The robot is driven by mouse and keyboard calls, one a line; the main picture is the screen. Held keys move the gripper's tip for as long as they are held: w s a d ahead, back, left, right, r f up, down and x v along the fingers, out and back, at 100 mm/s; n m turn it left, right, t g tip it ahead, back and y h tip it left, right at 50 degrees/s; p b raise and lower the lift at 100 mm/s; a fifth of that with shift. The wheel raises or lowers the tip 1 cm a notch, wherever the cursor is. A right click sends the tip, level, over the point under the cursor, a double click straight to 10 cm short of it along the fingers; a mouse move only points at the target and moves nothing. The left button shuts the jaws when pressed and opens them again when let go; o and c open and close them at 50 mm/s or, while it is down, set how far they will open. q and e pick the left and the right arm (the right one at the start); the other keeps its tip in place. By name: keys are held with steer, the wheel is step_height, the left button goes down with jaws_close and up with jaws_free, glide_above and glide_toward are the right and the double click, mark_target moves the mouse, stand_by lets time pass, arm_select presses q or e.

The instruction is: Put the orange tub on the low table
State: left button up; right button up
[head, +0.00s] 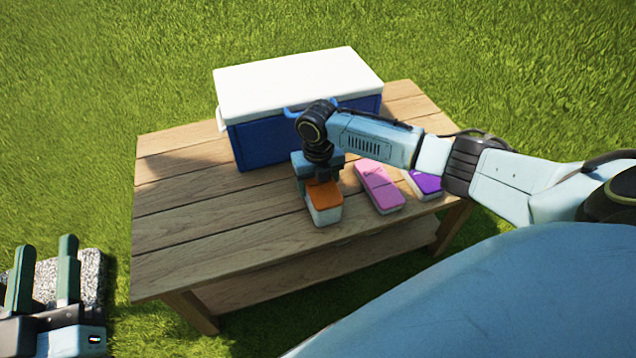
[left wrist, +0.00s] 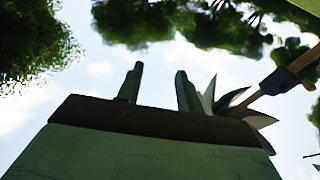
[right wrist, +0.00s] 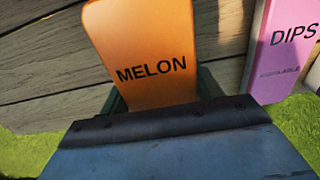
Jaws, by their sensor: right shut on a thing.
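The orange tub (head: 325,198), with an orange lid and pale sides, is on the wooden low table (head: 200,239) in front of the cooler. In the right wrist view its lid (right wrist: 145,45) reads "MELON". My right gripper (head: 318,178) is over the tub's far end and shut on it; the fingertips are mostly hidden. I cannot tell whether the tub's base touches the tabletop. My left gripper (head: 42,272) is at the lower left, away from the table, with its fingers apart and empty. Its fingers point up against the sky in the left wrist view (left wrist: 158,88).
A blue cooler (head: 262,143) with a white lid stands at the back of the table. A pink tub (head: 378,186), marked "DIPS" in the right wrist view (right wrist: 285,45), and a purple tub (head: 427,183) are right of the orange one. The table's left part is clear.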

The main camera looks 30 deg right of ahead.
steer(key=shift+f, duration=0.1)
steer(key=o, duration=1.4)
